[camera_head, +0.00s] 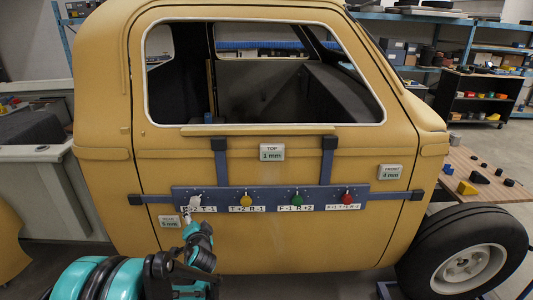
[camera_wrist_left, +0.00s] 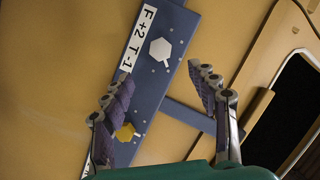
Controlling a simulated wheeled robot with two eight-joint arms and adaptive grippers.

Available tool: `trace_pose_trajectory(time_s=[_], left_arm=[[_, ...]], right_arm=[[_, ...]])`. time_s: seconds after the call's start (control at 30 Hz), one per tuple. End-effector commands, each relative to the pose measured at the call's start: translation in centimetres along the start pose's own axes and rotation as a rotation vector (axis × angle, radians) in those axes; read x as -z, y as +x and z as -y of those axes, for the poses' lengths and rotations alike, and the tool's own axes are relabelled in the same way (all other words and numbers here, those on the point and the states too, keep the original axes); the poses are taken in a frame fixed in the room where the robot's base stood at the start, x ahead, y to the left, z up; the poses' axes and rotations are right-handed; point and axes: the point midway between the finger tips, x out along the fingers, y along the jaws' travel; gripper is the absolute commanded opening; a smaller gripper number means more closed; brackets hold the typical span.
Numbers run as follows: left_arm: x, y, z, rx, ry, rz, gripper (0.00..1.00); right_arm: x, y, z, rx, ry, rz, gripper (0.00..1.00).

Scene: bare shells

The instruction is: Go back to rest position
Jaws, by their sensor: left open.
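My left gripper (camera_head: 188,222) is in front of the lower left of the yellow vehicle door, just below the left end of a blue panel bar (camera_head: 222,196). In the left wrist view my left gripper (camera_wrist_left: 160,97) is open, its two padded fingers spread with nothing between them. A white knob (camera_wrist_left: 160,49) on the bar lies beyond the fingertips, and a yellow knob (camera_wrist_left: 125,132) shows by one finger. In the head view the white knob (camera_head: 195,199) is just above the gripper, apart as far as I can tell. My right gripper is not in view.
The yellow vehicle door (camera_head: 160,165) fills the middle. The bar also carries a green knob (camera_head: 297,198) and a red knob (camera_head: 347,197). A wheel (camera_head: 470,250) and a wooden table (camera_head: 480,165) with small blocks stand at the right. Shelves (camera_head: 485,95) are behind.

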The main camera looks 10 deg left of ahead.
Motion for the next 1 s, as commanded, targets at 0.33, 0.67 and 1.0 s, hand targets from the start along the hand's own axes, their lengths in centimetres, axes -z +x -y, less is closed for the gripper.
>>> trace_pose_trajectory(time_s=[0.33, 0.67, 1.0], left_arm=[[1.4, -8.2, -0.3, -0.160, -0.215, 0.091, 0.59], [0.3, -22.7, -5.3, -0.466, -0.490, 0.258, 0.59], [-1.7, -32.7, -10.3, -0.697, -0.624, 0.377, 0.59]], right_arm=[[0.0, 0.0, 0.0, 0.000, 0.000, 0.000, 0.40], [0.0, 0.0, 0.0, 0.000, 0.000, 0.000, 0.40], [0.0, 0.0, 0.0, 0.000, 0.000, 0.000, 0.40]])
